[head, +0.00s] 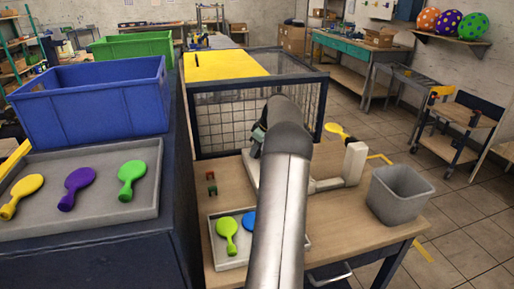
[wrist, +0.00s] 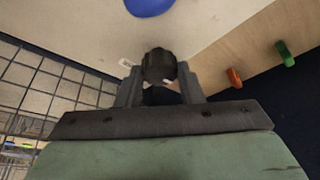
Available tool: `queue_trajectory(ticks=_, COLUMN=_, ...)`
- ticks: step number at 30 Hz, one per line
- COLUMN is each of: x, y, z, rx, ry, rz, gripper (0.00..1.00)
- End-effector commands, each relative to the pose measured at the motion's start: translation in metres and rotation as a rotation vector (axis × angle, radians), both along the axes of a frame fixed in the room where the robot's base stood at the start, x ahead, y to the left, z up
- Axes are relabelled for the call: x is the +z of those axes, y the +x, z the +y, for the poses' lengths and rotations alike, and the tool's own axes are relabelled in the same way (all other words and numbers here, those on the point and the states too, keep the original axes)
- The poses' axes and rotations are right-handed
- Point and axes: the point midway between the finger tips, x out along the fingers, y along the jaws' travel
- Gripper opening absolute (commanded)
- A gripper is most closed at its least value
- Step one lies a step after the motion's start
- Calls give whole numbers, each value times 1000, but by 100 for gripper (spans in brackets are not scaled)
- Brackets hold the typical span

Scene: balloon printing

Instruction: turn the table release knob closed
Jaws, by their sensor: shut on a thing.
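The dark, ridged release knob (wrist: 159,66) stands out from a pale flat surface in the wrist view. My gripper (wrist: 160,84) has one finger on each side of it and is shut on it. How far the knob is turned cannot be told. In the head view, my arm hides the knob and most of my gripper, which is over the wooden table (head: 345,211) by the wire cage.
A wire-mesh cage (head: 219,117) with a yellow top stands behind the table. A grey bin (head: 399,194) is at the right. A small green piece (wrist: 284,52) and a red piece (wrist: 234,77) are near the gripper. A blue rounded thing (wrist: 149,5) shows above the knob.

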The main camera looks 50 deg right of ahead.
Motion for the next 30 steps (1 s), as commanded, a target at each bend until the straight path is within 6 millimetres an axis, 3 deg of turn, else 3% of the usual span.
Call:
queue_trajectory(ticks=11, x=-1, y=0, z=0, rx=4, ry=0, rz=1, gripper=11)
queue_trajectory(ticks=12, x=-1, y=0, z=0, rx=4, ry=1, rz=1, gripper=45)
queue_trajectory(ticks=14, x=-1, y=0, z=0, rx=4, ry=1, rz=1, gripper=56)
queue_trajectory(ticks=23, x=1, y=-1, z=0, rx=3, ry=0, rz=0, gripper=56)
queue_trajectory(ticks=30, x=32, y=-13, z=-3, rx=0, ry=-4, rz=-2, gripper=56)
